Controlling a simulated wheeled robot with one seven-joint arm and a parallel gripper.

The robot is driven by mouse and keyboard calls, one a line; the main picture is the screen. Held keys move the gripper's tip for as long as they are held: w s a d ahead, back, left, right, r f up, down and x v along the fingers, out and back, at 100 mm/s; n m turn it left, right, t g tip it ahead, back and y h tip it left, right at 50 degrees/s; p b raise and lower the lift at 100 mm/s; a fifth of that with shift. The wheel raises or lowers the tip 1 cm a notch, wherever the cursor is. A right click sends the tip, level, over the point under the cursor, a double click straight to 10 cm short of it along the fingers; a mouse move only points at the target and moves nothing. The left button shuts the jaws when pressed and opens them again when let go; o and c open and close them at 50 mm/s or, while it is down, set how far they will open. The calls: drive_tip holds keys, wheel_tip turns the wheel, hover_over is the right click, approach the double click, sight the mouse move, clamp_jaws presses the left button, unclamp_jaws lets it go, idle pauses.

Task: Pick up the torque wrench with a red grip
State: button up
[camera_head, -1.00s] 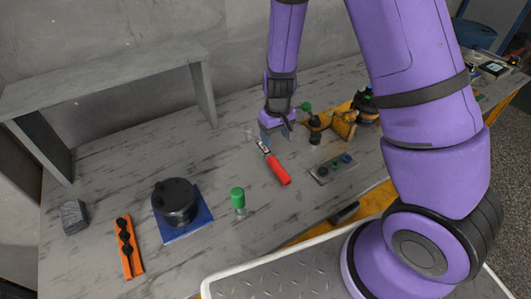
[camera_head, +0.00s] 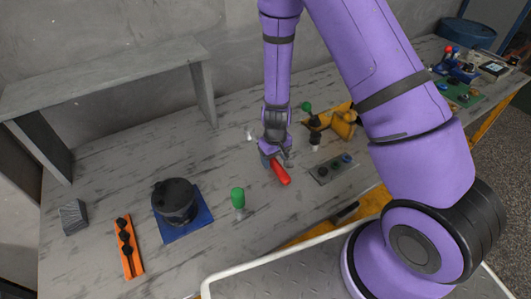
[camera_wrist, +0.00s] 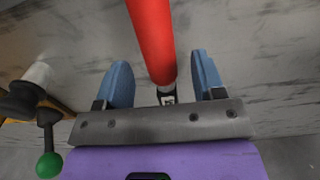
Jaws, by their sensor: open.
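The torque wrench with a red grip (camera_head: 280,173) lies on the grey workbench, and its upper end is hidden by my gripper in the head view. My gripper (camera_head: 274,162) is low over the wrench. In the wrist view the red grip (camera_wrist: 152,40) runs from the top edge down between the two blue fingers of my gripper (camera_wrist: 164,84). The fingers are apart, with a gap on both sides of the wrench. A short dark metal part of the wrench shows just past the grip, near the gripper's palm.
A green-handled tool (camera_head: 238,198) stands left of the wrench. A grey plate with knobs (camera_head: 332,168) lies to the right, and a yellow part (camera_head: 343,123) sits behind it. A dark motor (camera_head: 175,201) on a blue mat and an orange rack (camera_head: 129,250) are at left.

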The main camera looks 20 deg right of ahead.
drive_tip(key=shift+f, duration=1.1)
drive_tip(key=shift+c, duration=0.3)
clamp_jaws()
drive_tip(key=shift+r, duration=0.1)
drive_tip(key=shift+r, duration=1.8)
drive_tip(key=s+d, duration=0.3)
drive_tip(key=d, duration=0.1)
drive_tip(key=s+d, duration=0.3)
drive_tip(key=d, duration=0.1)
drive_tip(key=s+d+r, duration=0.1)
drive_tip(key=s+d, duration=0.2)
drive_tip(key=d, duration=0.1)
drive_tip(key=shift+s+d+r, duration=0.1)
drive_tip(key=shift+s+d, duration=0.25)
